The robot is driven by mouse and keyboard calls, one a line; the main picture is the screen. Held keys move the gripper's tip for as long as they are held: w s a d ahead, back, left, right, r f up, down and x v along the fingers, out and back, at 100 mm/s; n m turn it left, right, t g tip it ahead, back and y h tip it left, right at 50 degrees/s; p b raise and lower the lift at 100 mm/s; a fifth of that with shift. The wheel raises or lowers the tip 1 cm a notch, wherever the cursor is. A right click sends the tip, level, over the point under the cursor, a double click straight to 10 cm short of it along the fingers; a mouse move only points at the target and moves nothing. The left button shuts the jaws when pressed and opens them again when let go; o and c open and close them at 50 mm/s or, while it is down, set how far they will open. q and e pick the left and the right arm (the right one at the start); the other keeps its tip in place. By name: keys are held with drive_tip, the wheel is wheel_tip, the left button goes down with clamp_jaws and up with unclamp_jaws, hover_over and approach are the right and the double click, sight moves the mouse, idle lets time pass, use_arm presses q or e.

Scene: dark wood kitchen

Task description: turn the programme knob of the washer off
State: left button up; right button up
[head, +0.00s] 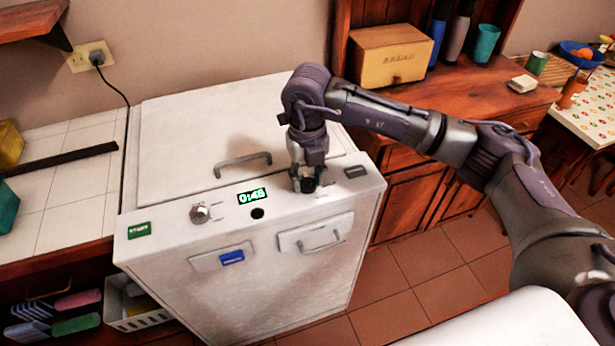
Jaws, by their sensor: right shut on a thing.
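The white washer (155,252) stands at the middle left, its top panel facing me. A silver round knob (200,213) sits on the panel's left, and a small black round part (257,213) sits below the display. A lit green display (252,196) reads 0:45. My right gripper (308,182) points down at the right part of the panel, shut on a dark knob (308,185). The fingers hide part of that knob, and I cannot read its setting or see labels saying which knob is the programme one. My left gripper is not in view.
A green START button (139,230) is at the panel's left end, and a dark grey button (355,172) is right of my gripper. The lid handle (243,163) stands up behind the panel. A drawer handle (318,241) sticks out of the front.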

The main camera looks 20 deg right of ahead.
sight(307, 179)
drive_tip(key=o, duration=1.1)
drive_tip(key=shift+o, duration=0.2)
drive_tip(key=shift+r, duration=0.15)
wheel_tip(307, 179, up, 12)
